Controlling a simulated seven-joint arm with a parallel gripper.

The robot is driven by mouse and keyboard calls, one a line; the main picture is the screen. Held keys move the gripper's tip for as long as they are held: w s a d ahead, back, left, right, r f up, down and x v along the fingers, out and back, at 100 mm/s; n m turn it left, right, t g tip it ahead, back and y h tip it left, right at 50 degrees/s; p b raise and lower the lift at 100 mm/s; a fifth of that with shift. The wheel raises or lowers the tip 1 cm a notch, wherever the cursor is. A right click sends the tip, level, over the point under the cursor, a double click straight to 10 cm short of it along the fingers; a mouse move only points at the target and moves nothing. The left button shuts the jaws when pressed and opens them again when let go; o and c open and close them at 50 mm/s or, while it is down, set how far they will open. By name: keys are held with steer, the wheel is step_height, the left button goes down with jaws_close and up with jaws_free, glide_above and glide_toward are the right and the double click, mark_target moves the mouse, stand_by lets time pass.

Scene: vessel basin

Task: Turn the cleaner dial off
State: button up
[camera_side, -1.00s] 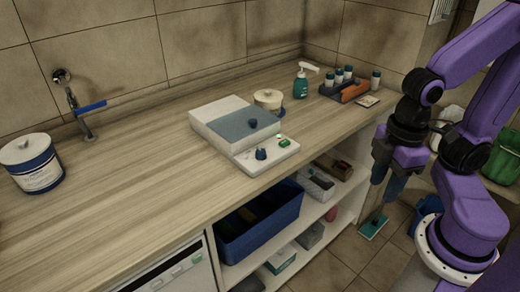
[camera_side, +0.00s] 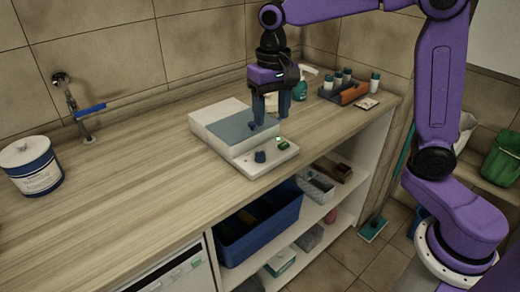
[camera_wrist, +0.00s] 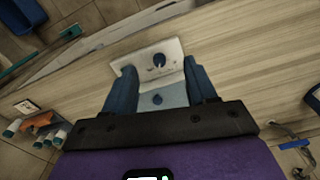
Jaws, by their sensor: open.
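The cleaner (camera_side: 215,118) is a white box with a grey-blue lid on the wooden counter. Its dark blue dial (camera_side: 260,156) sits on the low white front panel, beside a small green switch (camera_side: 282,140). My gripper (camera_side: 271,117) is open and empty, fingers pointing down, above the cleaner's lid and panel and behind the dial. In the wrist view the dial (camera_wrist: 159,60) shows between and just beyond the fingertips, apart from both. A dark knob on the lid (camera_wrist: 157,99) lies between the fingers in that view. The dial's exact pointer direction is too small to tell.
A soap bottle (camera_side: 301,88) and a tray of bottles (camera_side: 340,90) stand behind right of the cleaner. A pale jar stands partly hidden behind my gripper. A blue-and-white tub (camera_side: 32,168) and a tap (camera_side: 84,122) are far left. The counter's middle left is clear.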

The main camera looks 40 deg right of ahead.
mark_target(260, 153)
steer(key=w+d+m, duration=0.3)
steer(key=w+m, duration=0.1)
steer(key=w, duration=0.3)
step_height(260, 153, down, 16)
steer(key=shift+a+f, duration=0.15)
steer(key=shift+f, duration=0.1)
steer(key=c, duration=1.1)
